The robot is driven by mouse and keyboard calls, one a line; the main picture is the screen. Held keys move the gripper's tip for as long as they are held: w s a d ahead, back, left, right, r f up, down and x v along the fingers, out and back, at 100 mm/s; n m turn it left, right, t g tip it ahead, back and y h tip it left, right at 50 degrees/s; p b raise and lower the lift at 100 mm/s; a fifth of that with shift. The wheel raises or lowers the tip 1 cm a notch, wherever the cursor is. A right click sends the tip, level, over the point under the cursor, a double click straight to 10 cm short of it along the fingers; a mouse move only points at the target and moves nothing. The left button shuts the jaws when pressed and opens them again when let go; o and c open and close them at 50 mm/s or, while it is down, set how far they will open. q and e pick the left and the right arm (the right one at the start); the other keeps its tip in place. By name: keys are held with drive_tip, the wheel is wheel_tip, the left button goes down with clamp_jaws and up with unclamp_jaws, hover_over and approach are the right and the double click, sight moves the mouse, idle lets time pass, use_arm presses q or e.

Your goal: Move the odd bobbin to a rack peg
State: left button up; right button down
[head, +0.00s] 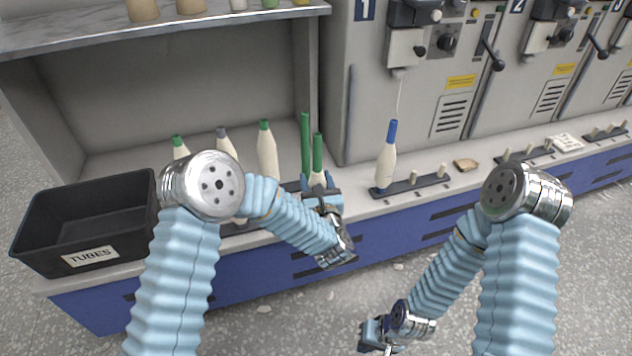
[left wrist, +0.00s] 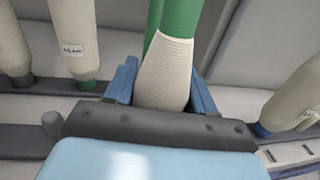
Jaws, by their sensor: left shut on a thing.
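My left gripper (head: 320,190) is shut on a bobbin with a green tube (head: 317,150) and a short cream winding, which shows in the left wrist view (left wrist: 165,72). It is roughly upright; its foot is hidden. Left of it stand full cream bobbins: one with a green tip (head: 266,145), one with a grey tip (head: 221,133), one with a green tip (head: 178,143). A bare-looking green tube (head: 305,135) stands just behind. A blue-tipped bobbin (head: 386,165) stands on a peg rail (head: 405,186) with free pegs. My right gripper (head: 375,337) hangs low, its jaws unclear.
A black TUBES bin (head: 45,225) stands at the left end. Grey machine fronts (head: 430,110) rise behind the rail. A shelf (head: 60,38) with spools overhangs the bobbins. More rails with pegs (head: 525,155) lie further right, past a small brown item (head: 466,165).

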use_arm(q)
drive_tip(key=shift+f, duration=0.2)
drive_tip(key=o, duration=0.8)
drive_tip(key=shift+s+d+b, duration=0.1)
drive_tip(key=shift+s+b, duration=0.3)
drive_tip(key=shift+b, duration=0.05)
drive_tip(key=s+b, duration=0.1)
drive_tip(key=s, duration=0.2)
drive_tip(key=s+d+b, duration=0.1)
drive_tip(key=s+b, duration=0.1)
drive_tip(key=s, duration=0.1)
drive_tip(key=s+b, duration=0.2)
drive_tip(key=s, duration=0.2)
drive_tip(key=shift+d, duration=0.4)
